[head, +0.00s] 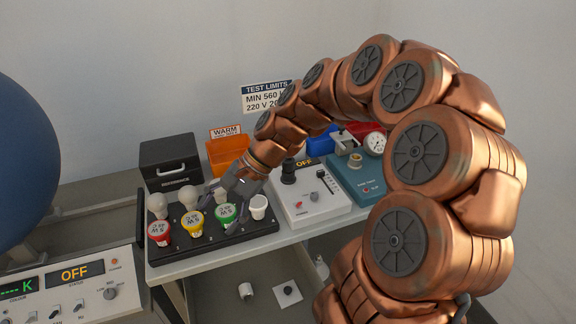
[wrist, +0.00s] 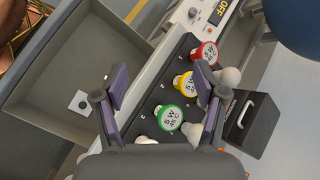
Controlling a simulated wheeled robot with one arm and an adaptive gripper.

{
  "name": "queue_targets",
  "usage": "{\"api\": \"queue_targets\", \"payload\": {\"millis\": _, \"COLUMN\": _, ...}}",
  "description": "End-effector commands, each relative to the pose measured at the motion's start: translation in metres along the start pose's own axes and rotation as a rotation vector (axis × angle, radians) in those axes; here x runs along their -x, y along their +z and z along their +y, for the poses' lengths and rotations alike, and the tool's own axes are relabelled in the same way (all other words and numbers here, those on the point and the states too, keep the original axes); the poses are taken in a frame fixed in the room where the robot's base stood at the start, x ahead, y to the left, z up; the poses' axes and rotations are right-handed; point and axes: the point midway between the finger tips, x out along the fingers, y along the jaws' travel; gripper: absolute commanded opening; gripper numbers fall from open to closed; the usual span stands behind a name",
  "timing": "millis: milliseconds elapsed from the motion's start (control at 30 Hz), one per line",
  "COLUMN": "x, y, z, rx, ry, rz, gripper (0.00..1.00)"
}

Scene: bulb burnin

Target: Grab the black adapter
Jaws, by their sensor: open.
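No thing is clearly the black adapter; a short black cylinder (head: 288,172) stands upright on the white test box in the head view, and I cannot tell if it is the adapter. My gripper (head: 222,200) is over the black bulb rack (head: 185,252), close to the green bulb base (head: 226,212). In the wrist view my gripper (wrist: 168,90) is open, its two fingers apart with nothing held between them. The green base (wrist: 169,117) and yellow base (wrist: 187,83) show beyond and between the fingers. The black cylinder is to the right of my gripper in the head view.
Red (head: 159,232) and yellow (head: 192,222) bulb bases and a white cap (head: 258,206) sit on the rack. A black box (head: 170,160), orange bin (head: 226,153), white test box (head: 312,208) and teal gauge unit (head: 352,178) stand nearby. Below is an open tray (wrist: 70,60).

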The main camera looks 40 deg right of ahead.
Motion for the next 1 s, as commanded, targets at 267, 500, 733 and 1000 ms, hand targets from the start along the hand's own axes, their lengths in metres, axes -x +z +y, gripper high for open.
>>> {"api": "queue_targets", "payload": {"millis": 267, "x": 0.05, "y": -0.117, "z": -0.027, "rx": -0.463, "ry": -0.332, "rz": -0.053, "gripper": 0.71}}
{"api": "queue_targets", "payload": {"millis": 500, "x": 0.105, "y": -0.231, "z": 0.003, "rx": -0.866, "ry": -0.616, "rz": -0.101, "gripper": 0.71}}
{"api": "queue_targets", "payload": {"millis": 733, "x": 0.141, "y": -0.302, "z": 0.052, "rx": -1.125, "ry": -0.803, "rz": -0.133, "gripper": 0.71}}
{"api": "queue_targets", "payload": {"millis": 1000, "x": 0.144, "y": -0.325, "z": 0.063, "rx": -1.198, "ry": -0.855, "rz": -0.142, "gripper": 0.71}}
